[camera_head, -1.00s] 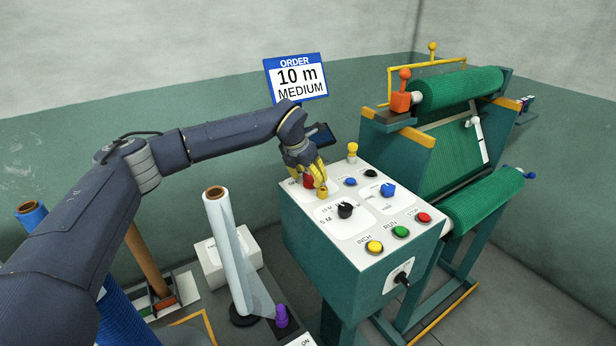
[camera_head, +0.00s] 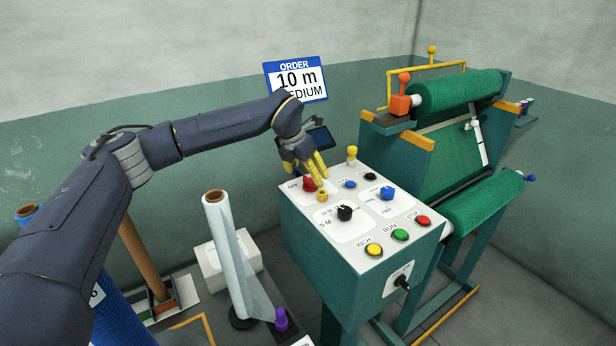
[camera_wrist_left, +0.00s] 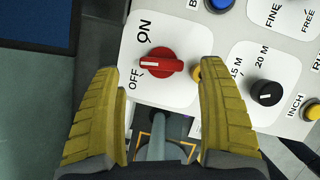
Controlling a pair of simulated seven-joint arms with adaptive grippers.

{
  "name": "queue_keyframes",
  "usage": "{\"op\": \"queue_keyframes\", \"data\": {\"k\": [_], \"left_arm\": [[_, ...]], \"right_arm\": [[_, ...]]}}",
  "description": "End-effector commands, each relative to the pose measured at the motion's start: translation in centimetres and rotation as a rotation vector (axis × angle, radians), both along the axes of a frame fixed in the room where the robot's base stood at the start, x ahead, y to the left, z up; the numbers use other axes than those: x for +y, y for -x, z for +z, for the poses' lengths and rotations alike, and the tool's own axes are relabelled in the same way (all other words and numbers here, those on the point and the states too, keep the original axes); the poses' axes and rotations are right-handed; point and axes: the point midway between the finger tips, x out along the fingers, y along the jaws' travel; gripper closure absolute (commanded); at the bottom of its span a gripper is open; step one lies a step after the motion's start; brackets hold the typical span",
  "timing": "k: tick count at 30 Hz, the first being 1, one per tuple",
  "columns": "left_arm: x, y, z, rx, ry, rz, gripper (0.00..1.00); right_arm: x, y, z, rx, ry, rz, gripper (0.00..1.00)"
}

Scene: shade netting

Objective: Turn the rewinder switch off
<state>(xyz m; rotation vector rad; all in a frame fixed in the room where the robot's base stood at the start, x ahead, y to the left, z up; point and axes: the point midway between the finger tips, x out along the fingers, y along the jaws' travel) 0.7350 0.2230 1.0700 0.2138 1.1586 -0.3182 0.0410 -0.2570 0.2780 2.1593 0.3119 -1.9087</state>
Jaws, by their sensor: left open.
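The rewinder switch is a red rotary knob (camera_head: 311,184) on the far left corner of the control box top; it also shows in the left wrist view (camera_wrist_left: 160,67) on a white plate marked ON and OFF. Its white mark points left in that view, near the OFF label. My left gripper (camera_head: 308,166) is open and empty above the knob. In the left wrist view its yellow fingers (camera_wrist_left: 155,72) stand apart on either side of the knob, without visible contact. My right gripper is not in view.
The box top (camera_head: 373,224) also carries a black dial (camera_head: 345,213), a blue dial (camera_head: 387,193) and yellow, green and red buttons. A small yellow knob (camera_head: 322,196) sits beside the red one. The green netting machine (camera_head: 440,140) stands to the right.

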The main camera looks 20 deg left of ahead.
Motion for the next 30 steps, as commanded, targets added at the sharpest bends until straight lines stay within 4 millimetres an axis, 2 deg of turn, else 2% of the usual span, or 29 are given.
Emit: {"op": "queue_keyframes", "data": {"k": [30], "left_arm": [[1.2, 1.9, 5.6, -0.004, -0.001, 0.003, 0.24]], "right_arm": [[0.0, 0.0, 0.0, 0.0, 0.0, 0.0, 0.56]]}}
